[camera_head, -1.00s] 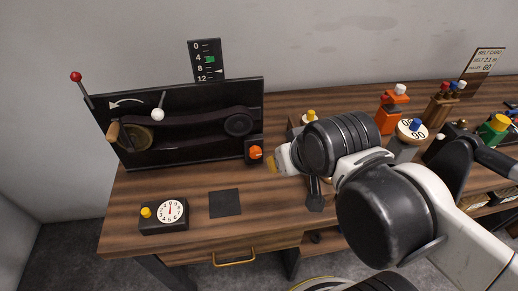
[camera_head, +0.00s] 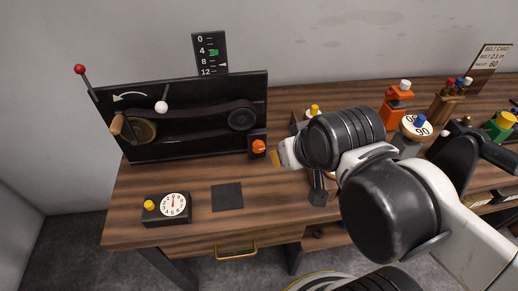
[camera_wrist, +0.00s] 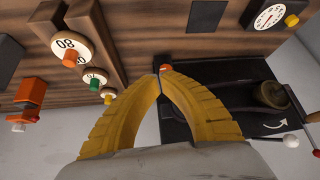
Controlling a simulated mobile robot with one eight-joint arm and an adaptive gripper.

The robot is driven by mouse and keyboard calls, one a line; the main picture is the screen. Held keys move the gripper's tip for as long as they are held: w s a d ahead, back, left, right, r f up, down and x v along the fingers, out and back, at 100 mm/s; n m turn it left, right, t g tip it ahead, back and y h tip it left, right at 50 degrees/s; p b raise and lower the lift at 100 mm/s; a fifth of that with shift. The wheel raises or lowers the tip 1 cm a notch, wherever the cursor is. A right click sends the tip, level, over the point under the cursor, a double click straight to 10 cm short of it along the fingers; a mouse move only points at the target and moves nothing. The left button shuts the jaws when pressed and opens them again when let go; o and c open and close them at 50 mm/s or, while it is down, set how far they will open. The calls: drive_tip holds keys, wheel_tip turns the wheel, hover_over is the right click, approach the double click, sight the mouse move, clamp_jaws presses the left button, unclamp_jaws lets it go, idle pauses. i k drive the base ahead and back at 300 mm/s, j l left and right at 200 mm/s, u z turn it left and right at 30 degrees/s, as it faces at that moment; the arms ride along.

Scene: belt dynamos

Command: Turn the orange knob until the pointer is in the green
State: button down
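The orange knob (camera_head: 258,147) sits on a small black block at the right end of the black belt panel. The scale board (camera_head: 210,68) above the panel reads 0 to 12 with a green patch (camera_head: 213,52) near 4. Its small white pointer (camera_head: 224,50) appears level with the green. My gripper (camera_head: 277,158) is just right of and below the knob, with a small gap. In the wrist view its yellow fingers (camera_wrist: 159,75) meet at the tips, and the orange knob (camera_wrist: 165,68) shows just beyond them, partly hidden.
The panel (camera_head: 185,145) carries a belt, a white-ball lever (camera_head: 161,107) and a red-ball lever (camera_head: 79,69). A dial box (camera_head: 168,209) and a dark pad (camera_head: 227,196) lie in front. Other knobbed devices crowd the bench right of my arm.

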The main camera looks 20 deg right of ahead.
sight(258, 147)
drive_tip(key=k+l+z, duration=0.25)
drive_tip(key=k+l, duration=0.4)
drive_tip(key=k, duration=0.15)
